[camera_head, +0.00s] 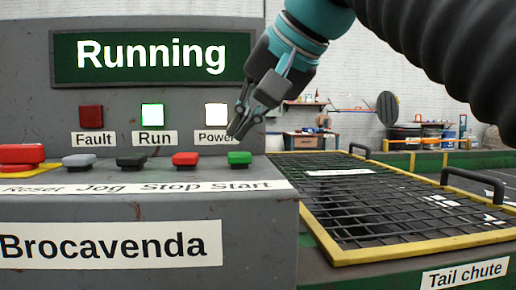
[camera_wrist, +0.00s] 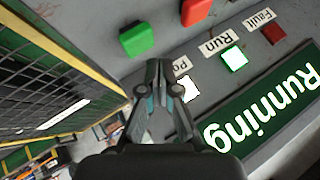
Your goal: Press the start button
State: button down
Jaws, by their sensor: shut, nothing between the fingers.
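The green start button (camera_head: 239,158) sits at the right end of the button row on the grey control panel, above the "Start" label. It also shows in the wrist view (camera_wrist: 138,39), beyond my fingertips. My gripper (camera_head: 237,130) is shut and empty. Its fingertips are just above the green button in the head view, with a small gap visible. In the wrist view the closed fingers (camera_wrist: 158,68) point toward the panel, below the green button in the picture. The sign (camera_head: 152,56) reads "Running", and the Run lamp (camera_head: 152,115) glows green.
Left of the green button are the red stop button (camera_head: 185,159), the black jog button (camera_head: 131,160), the grey reset button (camera_head: 79,161) and a larger red button (camera_head: 22,155). The Power lamp (camera_head: 216,115) is lit white. A yellow-edged mesh guard (camera_head: 400,250) lies to the right.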

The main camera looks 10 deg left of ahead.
aim_at(243, 154)
notch_tip(243, 154, up, 3)
jog(key=shift+f+p, duration=0.2)
jog(key=shift+p, duration=0.7)
jog(key=shift+r, duration=0.95)
